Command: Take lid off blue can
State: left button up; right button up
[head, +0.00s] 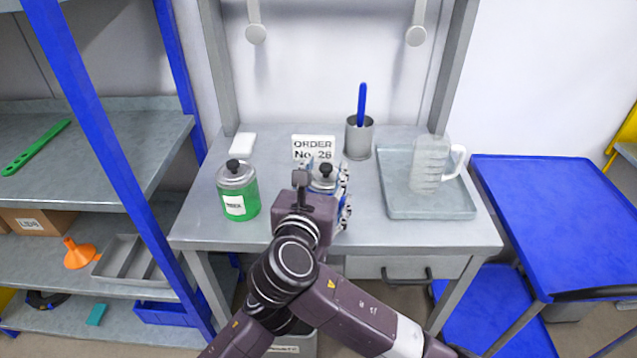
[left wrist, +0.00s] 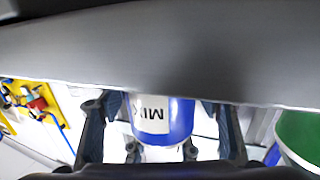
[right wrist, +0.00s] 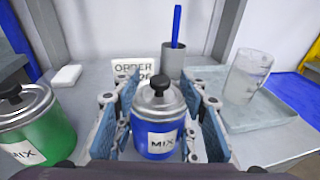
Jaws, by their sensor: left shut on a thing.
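The blue can (right wrist: 157,138) stands upright on the workbench with a MIX label. Its silver lid (right wrist: 159,103) with a black knob (right wrist: 160,87) sits on top. My right gripper (right wrist: 160,115) has its blue-padded fingers apart, one on each side of the can, with narrow gaps showing.
A green can (head: 238,190) stands to the left. An order sign (head: 313,148) and a grey cup (head: 358,140) with a blue stick are behind. A tray (head: 400,208) with a clear jug (head: 430,165) is to the right.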

pick_arm(q)
jog(key=shift+r, duration=0.1)
pick_arm(e)
jog(key=shift+x, duration=1)
grip_shut()
jog(key=shift+r, duration=0.15)
jog(key=shift+r, duration=1)
